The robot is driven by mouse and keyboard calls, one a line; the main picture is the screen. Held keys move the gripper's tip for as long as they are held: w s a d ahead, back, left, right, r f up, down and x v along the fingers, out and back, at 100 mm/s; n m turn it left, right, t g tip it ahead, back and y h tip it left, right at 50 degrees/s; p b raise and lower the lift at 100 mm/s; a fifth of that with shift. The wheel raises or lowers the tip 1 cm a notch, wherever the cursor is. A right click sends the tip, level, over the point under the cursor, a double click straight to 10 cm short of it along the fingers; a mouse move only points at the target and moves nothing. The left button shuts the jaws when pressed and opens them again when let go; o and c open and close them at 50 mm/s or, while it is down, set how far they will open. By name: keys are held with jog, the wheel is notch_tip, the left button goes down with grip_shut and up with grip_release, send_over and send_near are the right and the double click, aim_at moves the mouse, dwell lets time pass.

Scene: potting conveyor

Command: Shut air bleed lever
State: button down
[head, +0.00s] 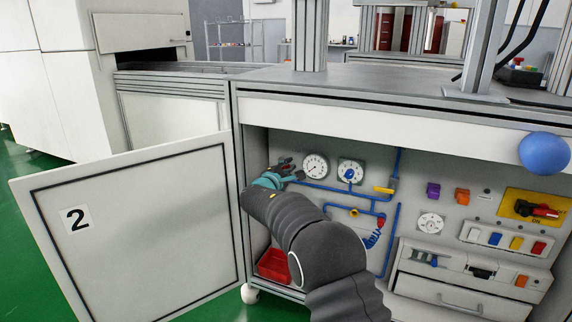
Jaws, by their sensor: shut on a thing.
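My gripper (287,166) is inside the open cabinet, at the upper left of its back panel, by the left end of the blue air pipe (325,188). Its dark fingers are shut on a small part there, with a trace of red showing. The fingers and my arm hide most of that part, so I cannot tell its shape or angle. A yellow lever (383,190) sits on the pipe to the right and lies about level. A small yellow fitting (354,212) is lower on the pipe. No label shows which of these is the air bleed lever.
The cabinet door (140,240), marked 2, stands open at the left. Right of my gripper are a gauge (315,167) and a dial with a blue knob (350,172). A red bin (274,265) is low inside. A red switch (537,209) and a drawer (440,292) are at the right.

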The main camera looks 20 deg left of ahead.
jog(key=shift+d+f+m, duration=0.1)
jog(key=shift+f+m, duration=0.35)
jog(key=shift+m, duration=0.8)
jog(key=shift+d+f+m, duration=0.1)
jog(key=shift+f+m, duration=0.35)
jog(key=shift+m, duration=0.8)
jog(key=c, duration=1.1)
grip_release()
jog(key=shift+f, duration=0.1)
jog(key=shift+c, duration=0.2)
jog(key=s+a, duration=0.1)
jog(key=s, duration=1.1)
